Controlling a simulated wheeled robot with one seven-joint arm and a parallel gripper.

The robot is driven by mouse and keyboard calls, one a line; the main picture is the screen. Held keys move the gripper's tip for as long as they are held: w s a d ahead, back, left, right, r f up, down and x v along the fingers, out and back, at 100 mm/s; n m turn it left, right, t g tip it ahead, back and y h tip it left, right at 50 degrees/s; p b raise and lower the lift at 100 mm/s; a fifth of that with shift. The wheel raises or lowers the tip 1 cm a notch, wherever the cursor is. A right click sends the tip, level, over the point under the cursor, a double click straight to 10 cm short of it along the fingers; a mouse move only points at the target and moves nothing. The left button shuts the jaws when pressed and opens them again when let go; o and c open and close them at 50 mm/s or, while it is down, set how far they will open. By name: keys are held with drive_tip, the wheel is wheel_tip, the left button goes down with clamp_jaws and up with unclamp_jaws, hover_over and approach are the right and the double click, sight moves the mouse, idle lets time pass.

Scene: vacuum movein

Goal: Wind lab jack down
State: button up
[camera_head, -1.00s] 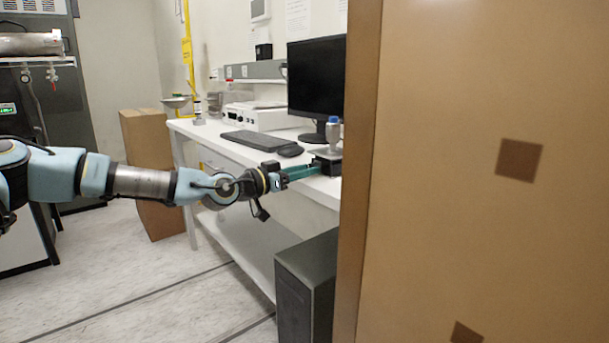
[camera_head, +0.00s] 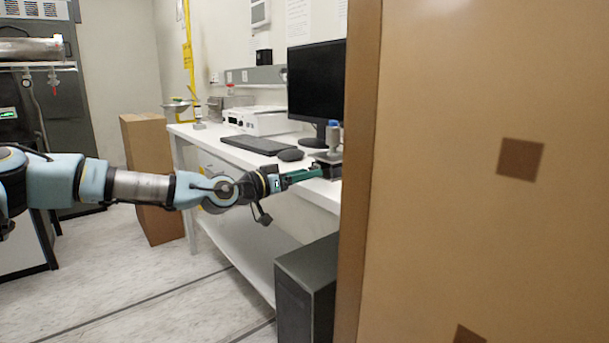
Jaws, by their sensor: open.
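The lab jack (camera_head: 329,158) stands on the white bench near its front edge, partly cut off on the right by the brown panel. A small grey bottle with a blue cap (camera_head: 334,136) stands upright on its top plate. My gripper (camera_head: 317,172) reaches in from the left at the height of the jack's lower part. Its green fingers are open, with their tips at or very close to the jack's near side. I cannot tell whether they touch it. The jack's knob is hidden or too small to make out.
The brown panel (camera_head: 480,220) fills the right side and blocks the view. A monitor (camera_head: 316,85), keyboard (camera_head: 257,145) and mouse (camera_head: 290,155) are on the bench (camera_head: 220,146) behind my gripper. A dark computer case (camera_head: 303,290) stands on the floor below.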

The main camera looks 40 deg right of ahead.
drive_tip(key=a, duration=1)
drive_tip(key=shift+w+a, duration=0.3)
drive_tip(key=shift+a, duration=0.1)
drive_tip(key=shift+s, duration=0.1)
drive_tip(key=s+d+f+m+y+p, duration=0.2)
drive_tip(key=s+f+y+p, duration=0.15)
drive_tip(key=p, duration=0.25)
wheel_tip(320, 180, up, 8)
drive_tip(key=w+m+t+p, duration=0.1)
drive_tip(key=w+m+p, duration=0.15)
drive_tip(key=p, duration=0.25)
drive_tip(key=shift+n+y, duration=0.35)
drive_tip(key=shift+y, duration=0.1)
drive_tip(key=p+x, duration=0.1)
drive_tip(key=x, duration=0.9)
drive_tip(key=shift+w+a+p, duration=0.1)
drive_tip(key=shift+w+p, duration=0.1)
drive_tip(key=shift+p, duration=0.2)
